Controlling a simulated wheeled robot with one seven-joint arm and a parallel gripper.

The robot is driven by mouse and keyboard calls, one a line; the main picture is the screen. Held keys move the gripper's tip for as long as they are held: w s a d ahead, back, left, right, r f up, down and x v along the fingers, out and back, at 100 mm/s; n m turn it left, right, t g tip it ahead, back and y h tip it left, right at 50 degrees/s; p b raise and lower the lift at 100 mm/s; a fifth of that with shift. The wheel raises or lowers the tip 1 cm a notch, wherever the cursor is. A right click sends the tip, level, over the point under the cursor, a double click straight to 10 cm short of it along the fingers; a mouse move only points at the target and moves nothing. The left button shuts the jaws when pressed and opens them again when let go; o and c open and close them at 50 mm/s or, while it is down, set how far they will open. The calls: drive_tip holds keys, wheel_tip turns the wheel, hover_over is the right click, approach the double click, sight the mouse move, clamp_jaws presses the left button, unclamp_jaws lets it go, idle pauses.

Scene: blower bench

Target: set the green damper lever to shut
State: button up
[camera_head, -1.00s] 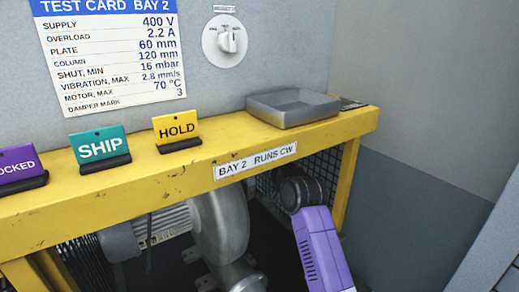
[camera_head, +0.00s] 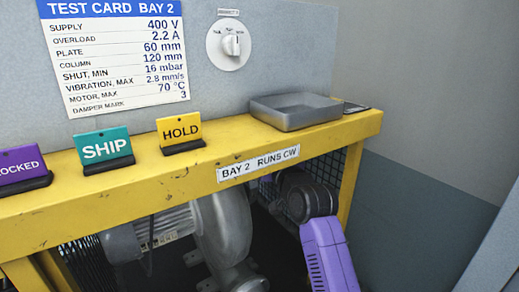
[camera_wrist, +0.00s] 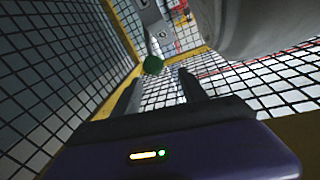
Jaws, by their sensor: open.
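In the wrist view, the green damper lever's round knob (camera_wrist: 153,65) sits ahead of my gripper (camera_wrist: 160,88), just beyond the fingertips and near the middle of the gap between them. A grey metal arm rises from the knob toward the top. My gripper is open, with two dark fingers spread and nothing between them. In the head view, my purple arm reaches under the yellow bench at the right, and the fingers and the lever are hidden there.
The yellow bench (camera_head: 200,172) carries a grey tray (camera_head: 296,110), a HOLD sign (camera_head: 180,133), a SHIP sign (camera_head: 104,148) and a purple sign (camera_head: 22,168). The grey blower (camera_head: 224,228) stands below. Wire mesh (camera_wrist: 60,60) and a large grey rounded body (camera_wrist: 255,25) surround my gripper.

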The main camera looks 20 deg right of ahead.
drive_tip(key=s, duration=0.3)
drive_tip(key=s+b, duration=0.1)
drive_tip(key=s, duration=0.1)
drive_tip(key=shift+s+d, duration=0.2)
drive_tip(key=shift+d, duration=0.05)
